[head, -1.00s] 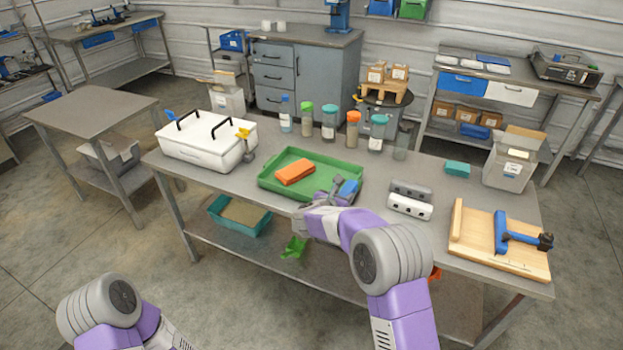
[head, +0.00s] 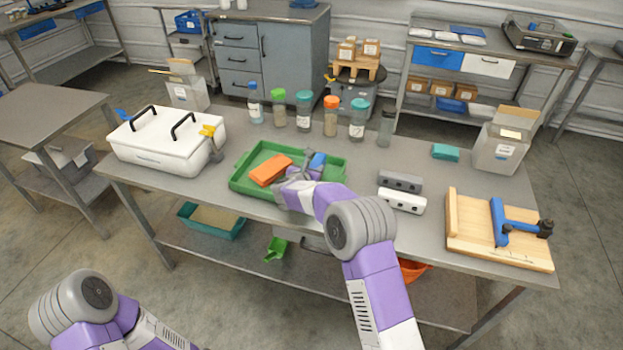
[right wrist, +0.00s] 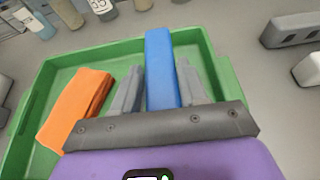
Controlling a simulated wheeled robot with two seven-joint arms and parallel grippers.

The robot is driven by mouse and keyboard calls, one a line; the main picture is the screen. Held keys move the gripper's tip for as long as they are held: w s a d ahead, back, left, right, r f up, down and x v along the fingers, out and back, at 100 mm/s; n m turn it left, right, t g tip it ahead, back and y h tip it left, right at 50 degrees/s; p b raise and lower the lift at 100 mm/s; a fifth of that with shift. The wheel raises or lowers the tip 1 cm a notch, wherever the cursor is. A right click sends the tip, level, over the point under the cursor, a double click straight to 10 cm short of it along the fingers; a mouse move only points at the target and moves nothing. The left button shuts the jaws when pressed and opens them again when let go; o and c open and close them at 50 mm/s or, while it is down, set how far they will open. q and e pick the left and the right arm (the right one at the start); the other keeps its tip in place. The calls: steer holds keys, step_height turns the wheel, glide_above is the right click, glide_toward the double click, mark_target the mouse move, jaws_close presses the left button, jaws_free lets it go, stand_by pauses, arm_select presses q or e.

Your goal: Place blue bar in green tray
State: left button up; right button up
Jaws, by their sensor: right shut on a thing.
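The green tray (head: 240,181) lies on the grey workbench, left of its middle. An orange block (head: 270,170) rests in the tray's left part. The blue bar (head: 317,161) is at the tray's right part, between the fingers of my right gripper (head: 306,164). In the right wrist view the fingers (right wrist: 160,88) are shut on the blue bar (right wrist: 161,65), which points away over the tray floor. I cannot tell whether the bar touches the floor. My left gripper is out of view; only part of my left arm shows at the lower left.
A white lidded box (head: 165,148) stands left of the tray. Several jars (head: 304,112) stand behind it. A grey and a white block (head: 402,200) lie to the right, with a wooden board (head: 497,235) bearing a blue clamp beyond. Bare bench lies right of the tray.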

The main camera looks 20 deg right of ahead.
step_height(320, 180, down, 3)
steer(key=shift+f+b, duration=0.15)
steer(key=shift+b, duration=0.2)
steer(key=o, duration=1.1)
steer(key=shift+f, duration=0.1)
steer(key=shift+o, duration=0.2)
steer(key=shift+r, duration=0.2)
steer(key=p+v, duration=0.2)
steer(key=v, duration=1)
